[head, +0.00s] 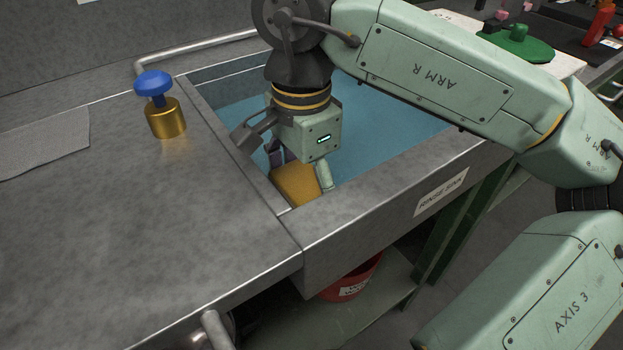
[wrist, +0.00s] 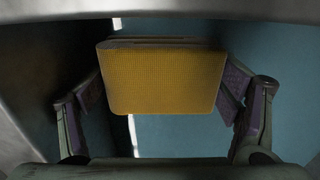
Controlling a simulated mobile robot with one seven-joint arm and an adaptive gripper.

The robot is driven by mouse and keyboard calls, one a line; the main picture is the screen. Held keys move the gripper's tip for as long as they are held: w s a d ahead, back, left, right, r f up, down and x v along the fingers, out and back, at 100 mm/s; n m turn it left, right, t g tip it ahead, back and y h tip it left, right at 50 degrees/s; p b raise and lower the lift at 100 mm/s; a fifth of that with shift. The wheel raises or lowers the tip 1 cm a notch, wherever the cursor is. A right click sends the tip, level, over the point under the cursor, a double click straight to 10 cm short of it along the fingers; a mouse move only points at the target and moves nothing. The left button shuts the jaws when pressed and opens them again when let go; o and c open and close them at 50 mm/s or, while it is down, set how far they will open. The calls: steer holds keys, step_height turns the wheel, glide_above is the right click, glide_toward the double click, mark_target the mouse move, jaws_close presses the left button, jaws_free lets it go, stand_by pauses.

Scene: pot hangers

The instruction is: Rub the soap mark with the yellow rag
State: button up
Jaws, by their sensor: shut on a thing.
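The yellow rag (head: 296,184) is a folded, textured block at the near left part of the rinse sink. My gripper (head: 297,165) points down into the sink and is shut on the rag. In the wrist view the rag (wrist: 163,82) sits between the purple pads of both fingers (wrist: 165,88). A pale strip on the sink shows above the rag (wrist: 117,23) and below it (wrist: 133,135); I cannot tell whether it is the soap mark. The rag hides what lies under it.
The rinse sink (head: 447,190) has raised metal walls close around my gripper. A brass pot with a blue knob (head: 166,118) stands on the counter (head: 120,230) at left, near a grey cloth (head: 45,142). A red bucket (head: 352,280) is below. A green item (head: 515,43) lies at the back right.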

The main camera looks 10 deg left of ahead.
steer(key=shift+w+d+r, duration=0.1)
steer(key=shift+w+d, duration=0.95)
steer(key=shift+d, duration=0.05)
steer(key=shift+w+d+f, duration=0.15)
steer(key=shift+w+d, duration=1.5)
steer(key=shift+w+d+f, duration=0.1)
steer(key=shift+w+d, duration=1.55)
steer(key=shift+r, duration=0.1)
steer(key=shift+r+p, duration=2.15)
steer(key=shift+r, duration=0.8)
steer(key=shift+r+p, duration=1.3)
steer(key=shift+r, duration=0.25)
